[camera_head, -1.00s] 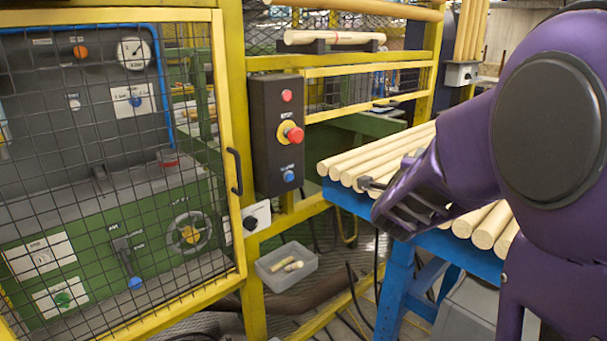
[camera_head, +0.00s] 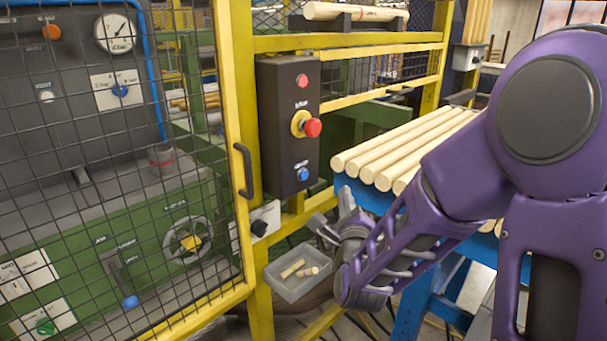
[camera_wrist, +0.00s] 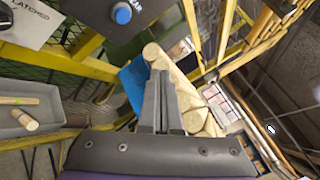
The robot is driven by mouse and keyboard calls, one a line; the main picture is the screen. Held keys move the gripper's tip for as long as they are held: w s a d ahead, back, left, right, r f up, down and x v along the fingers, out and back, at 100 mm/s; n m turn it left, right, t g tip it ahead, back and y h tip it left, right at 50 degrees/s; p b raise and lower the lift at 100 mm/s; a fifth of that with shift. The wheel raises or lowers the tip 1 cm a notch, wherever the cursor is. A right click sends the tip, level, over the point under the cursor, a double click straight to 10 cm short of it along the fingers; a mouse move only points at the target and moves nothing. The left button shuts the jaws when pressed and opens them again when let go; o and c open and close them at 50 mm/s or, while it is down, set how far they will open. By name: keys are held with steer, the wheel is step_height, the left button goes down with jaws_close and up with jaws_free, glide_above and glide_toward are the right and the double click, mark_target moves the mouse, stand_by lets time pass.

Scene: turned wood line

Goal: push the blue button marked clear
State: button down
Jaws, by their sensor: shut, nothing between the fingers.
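The blue button (camera_head: 302,174) is the lowest control on the dark control box (camera_head: 273,130) on the yellow post. Its label is just above it and is too small to read for certain in the head view. The blue button also shows at the top of the wrist view (camera_wrist: 122,14), with the end of a label beside it reading "EAR". My gripper (camera_head: 318,222) is below the box and slightly right of it, apart from the button. In the wrist view its fingers (camera_wrist: 158,82) are shut together and empty, pointing toward the wooden rods.
Above the blue button are a red mushroom button (camera_head: 309,127) on a yellow collar and a small red button (camera_head: 302,81). A mesh door with a dark handle (camera_head: 243,170) stands left. A grey bin (camera_head: 298,285) hangs below. Pale rods (camera_head: 400,150) lie on a blue stand to the right.

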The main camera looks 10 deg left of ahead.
mark_target(304, 175)
stand_by(0.3)
steer(key=w+a, duration=0.5)
steer(key=a, duration=0.2)
steer(key=shift+w, duration=0.15)
stand_by(1.0)
steer(key=shift+w+f, duration=0.1)
stand_by(1.1)
steer(key=shift+w+a+b, duration=0.15)
steer(key=shift+a+b, duration=0.15)
steer(key=shift+b, duration=0.2)
steer(key=shift+w+a, duration=0.25)
steer(key=shift+a, duration=0.05)
stand_by(0.4)
stand_by(0.4)
steer(key=shift+s+d, duration=0.5)
steer(key=shift+d, duration=0.1)
